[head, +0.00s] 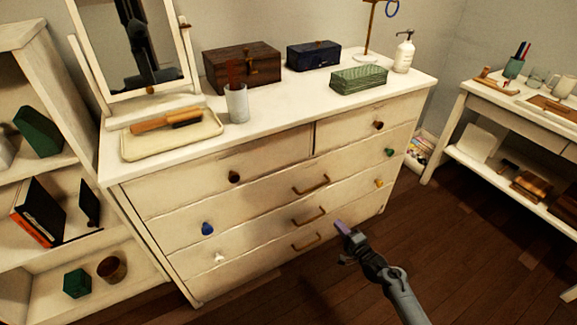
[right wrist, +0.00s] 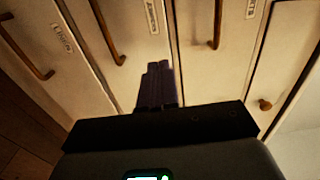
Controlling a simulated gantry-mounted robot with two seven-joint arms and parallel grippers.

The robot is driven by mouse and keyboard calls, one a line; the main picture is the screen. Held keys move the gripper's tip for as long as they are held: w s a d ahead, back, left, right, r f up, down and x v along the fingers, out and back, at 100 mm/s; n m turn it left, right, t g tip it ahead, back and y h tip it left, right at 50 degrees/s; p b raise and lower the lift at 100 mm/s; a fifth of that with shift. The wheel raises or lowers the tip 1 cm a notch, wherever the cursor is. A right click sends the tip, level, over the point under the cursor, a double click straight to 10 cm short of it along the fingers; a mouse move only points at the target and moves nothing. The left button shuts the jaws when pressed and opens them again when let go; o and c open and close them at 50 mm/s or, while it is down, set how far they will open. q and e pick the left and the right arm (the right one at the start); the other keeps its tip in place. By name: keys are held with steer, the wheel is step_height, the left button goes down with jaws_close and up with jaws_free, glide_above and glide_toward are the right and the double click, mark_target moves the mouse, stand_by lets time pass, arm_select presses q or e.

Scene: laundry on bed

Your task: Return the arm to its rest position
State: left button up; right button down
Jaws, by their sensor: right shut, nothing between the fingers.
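My right gripper (head: 343,229) is in front of the white dresser's lower drawers, its arm coming in from the bottom right. In the right wrist view its dark fingers (right wrist: 156,86) are together and hold nothing. The dresser (head: 262,184) has several drawers with wood pulls and coloured knobs, and all look closed. In the right wrist view the drawer fronts carry small labels and wooden handles (right wrist: 107,36). I cannot tell the exact gap between the fingers and the drawer fronts. My left gripper is not in view.
On the dresser top are a mirror (head: 137,48), a tray (head: 172,138) with a brush, a glass (head: 237,105), boxes and a pump bottle (head: 404,53). A shelf (head: 22,70) stands at left, a side table (head: 470,95) at right. Bare wood floor (head: 470,235) lies right of my arm.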

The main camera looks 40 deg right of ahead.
steer(key=s+a+r+n+g+y+p, duration=0.2)
steer(key=s+a+r+n+p, duration=0.3)
steer(key=a, duration=0.5)
steer(key=s+a+r+n+g+y+p, duration=0.1)
steer(key=s+a+r+n+g+p, duration=0.15)
steer(key=a+r+p, duration=0.55)
steer(key=s+a+r+n+g+y+p, duration=0.25)
steer(key=s+a+r+n+p, duration=0.2)
steer(key=a, duration=0.65)
steer(key=s+a+r+n+g+h, duration=0.1)
steer(key=s+a+r+n+g, duration=0.4)
steer(key=r, duration=0.5)
steer(key=s+d+n+g+h, duration=0.1)
steer(key=s+n+g, duration=0.1)
steer(key=s+n, duration=0.4)
step_height(320, 180, up, 38)
steer(key=m+p, duration=0.1)
steer(key=p, duration=3.7)
steer(key=shift+d+f, duration=0.15)
steer(key=shift+f, duration=0.05)
steer(key=shift+s, duration=0.1)
